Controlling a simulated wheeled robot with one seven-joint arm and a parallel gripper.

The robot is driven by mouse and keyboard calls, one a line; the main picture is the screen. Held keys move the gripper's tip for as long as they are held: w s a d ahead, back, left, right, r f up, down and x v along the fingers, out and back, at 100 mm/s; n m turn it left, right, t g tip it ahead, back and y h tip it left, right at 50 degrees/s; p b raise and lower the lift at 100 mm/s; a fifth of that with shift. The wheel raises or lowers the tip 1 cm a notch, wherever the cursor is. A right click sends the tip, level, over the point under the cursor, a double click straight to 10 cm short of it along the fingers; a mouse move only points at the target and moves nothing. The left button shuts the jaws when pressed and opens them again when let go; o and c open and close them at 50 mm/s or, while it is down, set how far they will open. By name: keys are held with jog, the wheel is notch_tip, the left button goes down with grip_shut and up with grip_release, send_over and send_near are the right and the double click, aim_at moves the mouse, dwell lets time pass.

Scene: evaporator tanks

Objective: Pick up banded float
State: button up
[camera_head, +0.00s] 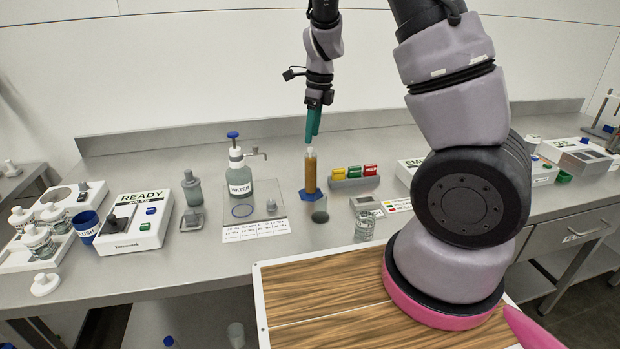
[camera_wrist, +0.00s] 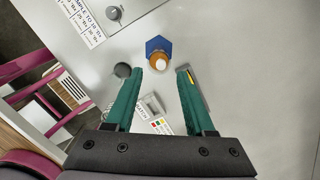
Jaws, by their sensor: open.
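A tall clear cylinder with amber liquid (camera_head: 311,174) stands upright on a blue six-sided base (camera_head: 309,196) in the head view. A pale top (camera_head: 311,151) shows at its mouth; I cannot make out bands on it, so I cannot tell for sure that it is the banded float. In the wrist view the pale round top (camera_wrist: 161,63) is seen from above, with the blue base (camera_wrist: 157,45) beyond. My gripper (camera_head: 313,130) points down just above the cylinder, its teal fingers open and empty. In the wrist view the top lies between and slightly beyond the fingertips (camera_wrist: 160,71).
A rack with yellow, green and red blocks (camera_head: 354,182) stands right of the cylinder. A small dark-filled beaker (camera_head: 320,211) is close in front. A clear jar (camera_head: 365,226) is nearer the bench edge.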

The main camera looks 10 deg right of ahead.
aim_at(312, 148)
jog(key=f, duration=0.3)
jog(key=shift+w+a+f, duration=0.1)
jog(key=shift+w+f, duration=0.1)
jog(key=shift+f, duration=0.2)
grip_shut()
dwell(1.1)
